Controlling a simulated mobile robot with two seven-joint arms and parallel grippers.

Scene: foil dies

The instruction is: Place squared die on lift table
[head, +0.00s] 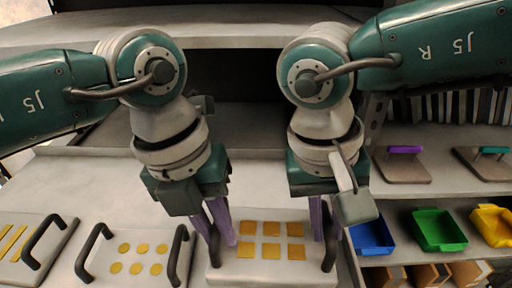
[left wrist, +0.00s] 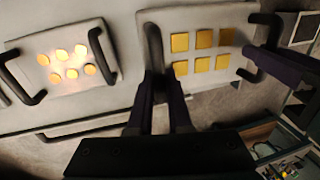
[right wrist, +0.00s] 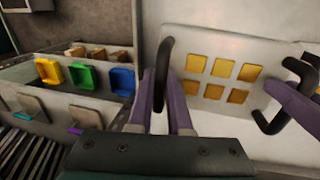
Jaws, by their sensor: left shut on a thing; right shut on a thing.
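The squared die (head: 272,272) is a pale plate with two rows of gold squares and a dark handle at each end. It also shows in the left wrist view (left wrist: 206,18) and the right wrist view (right wrist: 270,50). My left gripper (head: 222,240) is shut on its left handle (left wrist: 154,48). My right gripper (head: 324,238) is shut on its right handle (right wrist: 163,62). The die looks level in the head view; whether it touches the surface below I cannot tell. The lift table is not clearly identifiable.
A die with round gold spots (head: 128,240) lies left of the squared die, and one with gold strips (head: 22,238) lies further left. On the right, shelves hold a blue bin (head: 372,236), a green bin (head: 436,230), a yellow bin (head: 494,222) and handled blocks (head: 402,168).

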